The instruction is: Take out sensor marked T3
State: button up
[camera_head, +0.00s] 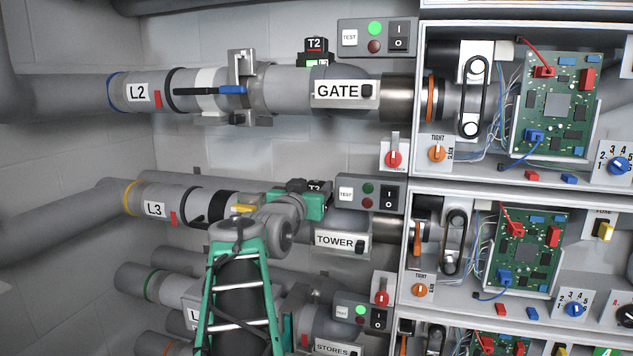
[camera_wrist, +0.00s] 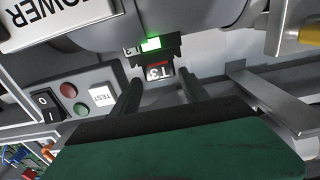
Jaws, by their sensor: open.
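The T3 sensor (camera_wrist: 160,71) is a small black block with a white T3 label and a red mark in the wrist view. It sits at a black socket beside a lit green display (camera_wrist: 151,44) on the TOWER pipe. My gripper (camera_wrist: 161,80) is open, with one dark finger to each side of the sensor. I cannot tell whether the fingers touch it. In the head view the T3 label (camera_head: 315,187) shows just behind my green gripper (camera_head: 308,200), which hides most of the sensor.
The TOWER switch panel (camera_head: 370,194) stands close right of the sensor, its lamps dim. The L3 pipe (camera_head: 180,202) with a yellow lever (camera_head: 244,209) lies left. A similar T2 sensor (camera_head: 315,45) sits on the GATE pipe above. Open circuit boxes (camera_head: 525,250) fill the right.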

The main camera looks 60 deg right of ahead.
jog(key=shift+w+d, duration=0.2)
jog(key=shift+d, duration=0.85)
jog(key=shift+a, duration=0.15)
jog(key=c, duration=1)
grip_shut()
